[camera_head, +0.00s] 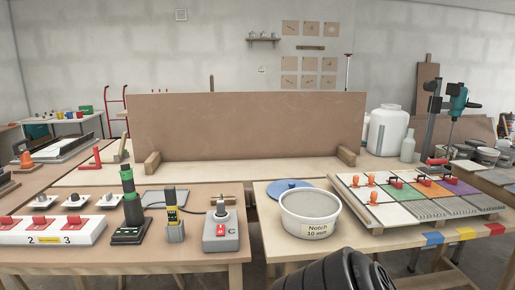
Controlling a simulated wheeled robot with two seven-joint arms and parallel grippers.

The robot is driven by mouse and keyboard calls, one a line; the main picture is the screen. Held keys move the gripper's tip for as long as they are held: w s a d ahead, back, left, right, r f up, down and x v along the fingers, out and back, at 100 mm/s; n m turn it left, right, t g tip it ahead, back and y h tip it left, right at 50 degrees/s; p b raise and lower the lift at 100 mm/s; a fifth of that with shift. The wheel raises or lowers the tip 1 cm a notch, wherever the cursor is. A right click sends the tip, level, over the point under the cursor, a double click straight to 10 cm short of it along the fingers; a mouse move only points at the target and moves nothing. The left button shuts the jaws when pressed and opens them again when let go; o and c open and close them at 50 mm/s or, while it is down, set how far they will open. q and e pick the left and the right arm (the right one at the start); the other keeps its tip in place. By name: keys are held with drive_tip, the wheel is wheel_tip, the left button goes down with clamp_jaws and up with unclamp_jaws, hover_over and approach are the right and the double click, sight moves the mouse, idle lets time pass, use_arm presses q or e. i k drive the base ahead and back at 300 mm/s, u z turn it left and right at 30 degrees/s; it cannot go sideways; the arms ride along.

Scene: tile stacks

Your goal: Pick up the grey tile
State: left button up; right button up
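A flat grey tile-like slab (165,198) lies on the left table, behind the green-and-black tool and the yellow-and-black tool, which partly hide it. On the right table a tilted board (372,240) carries white, green, orange and purple tiles with grey ridged areas (425,210) along the front and right. I cannot tell which grey piece is the task's tile. Neither gripper's fingers can be seen; only a black ribbed part, which seems to be mine, shows at the bottom middle.
A bucket labelled "Notch 10 mm" (309,212) and a blue lid (289,187) stand left of the board. A grey switch box (220,230), a yellow-and-black tool (174,220) and a green-and-black tool (130,210) crowd the left table. A brown panel (247,127) stands behind.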

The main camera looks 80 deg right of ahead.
sight(500, 179)
drive_tip(key=z, duration=4.15)
